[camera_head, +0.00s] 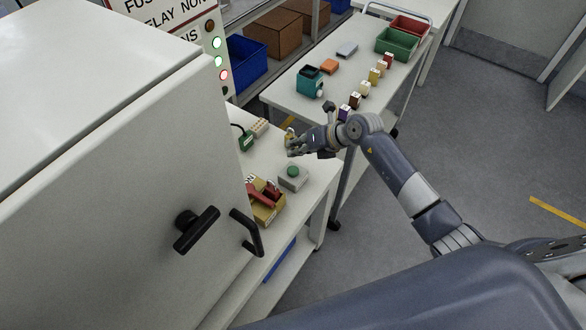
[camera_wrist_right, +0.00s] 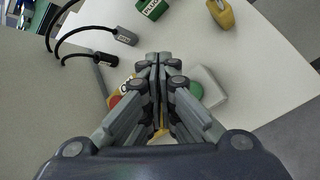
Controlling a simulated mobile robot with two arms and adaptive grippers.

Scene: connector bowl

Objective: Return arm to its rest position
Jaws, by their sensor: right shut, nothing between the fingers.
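My right arm reaches from the right over the near white table (camera_head: 318,168). My right gripper (camera_head: 291,149) is shut and empty above this table, beyond the grey box with a green button (camera_head: 293,176). In the right wrist view the shut fingers (camera_wrist_right: 158,58) point over the tabletop (camera_wrist_right: 205,50), and nothing shows between them. The box with the green button (camera_wrist_right: 212,90) is partly hidden behind the fingers. My left gripper is not in view.
A yellow tray with red parts (camera_head: 266,204) sits near the cabinet (camera_head: 110,190). A green plug (camera_wrist_right: 152,8), a yellow piece (camera_wrist_right: 221,13) and cabled connectors (camera_wrist_right: 124,36) lie near the gripper. The farther table holds a teal device (camera_head: 309,84) and a green bin (camera_head: 396,43).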

